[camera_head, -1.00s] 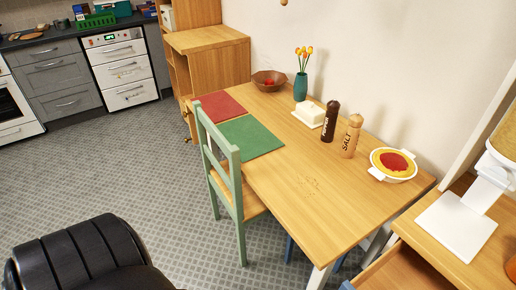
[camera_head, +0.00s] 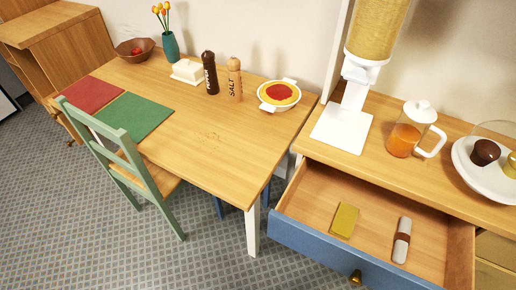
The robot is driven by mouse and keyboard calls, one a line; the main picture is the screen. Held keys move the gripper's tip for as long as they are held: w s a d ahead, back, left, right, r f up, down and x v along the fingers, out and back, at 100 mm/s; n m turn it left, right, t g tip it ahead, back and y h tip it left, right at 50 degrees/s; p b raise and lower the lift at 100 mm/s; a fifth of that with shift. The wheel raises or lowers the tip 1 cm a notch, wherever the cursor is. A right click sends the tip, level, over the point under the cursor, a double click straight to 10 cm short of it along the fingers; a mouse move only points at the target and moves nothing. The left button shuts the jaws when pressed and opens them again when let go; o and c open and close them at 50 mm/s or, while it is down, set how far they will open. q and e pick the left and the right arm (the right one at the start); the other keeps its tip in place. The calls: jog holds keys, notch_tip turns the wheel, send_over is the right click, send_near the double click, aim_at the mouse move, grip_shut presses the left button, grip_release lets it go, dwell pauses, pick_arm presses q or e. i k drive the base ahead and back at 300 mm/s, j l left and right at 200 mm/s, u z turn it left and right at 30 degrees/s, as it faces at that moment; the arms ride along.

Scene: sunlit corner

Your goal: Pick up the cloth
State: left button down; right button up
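An open drawer (camera_head: 300,238) with a blue front shows at the lower right, under the wooden counter. Inside it lies a flat olive-yellow rectangle (camera_head: 344,220), which could be a folded cloth. To its right in the drawer is a narrow grey rounded piece (camera_head: 402,240) with a brown band; I cannot tell whether it is a rolled cloth. Neither of my grippers is in view.
The dining table (camera_head: 215,150) holds red (camera_head: 88,95) and green placemats (camera_head: 134,118), pepper and salt mills and a dish. A green chair (camera_head: 120,150) stands beside it. A dispenser (camera_head: 342,128), a jug (camera_head: 408,132) and a white plate (camera_head: 490,190) stand on the counter. Floor is clear at lower left.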

aim_at(342, 227)
jog(key=i+l+z, duration=0.1)
jog(key=z, duration=0.8)
jog(key=l, duration=0.2)
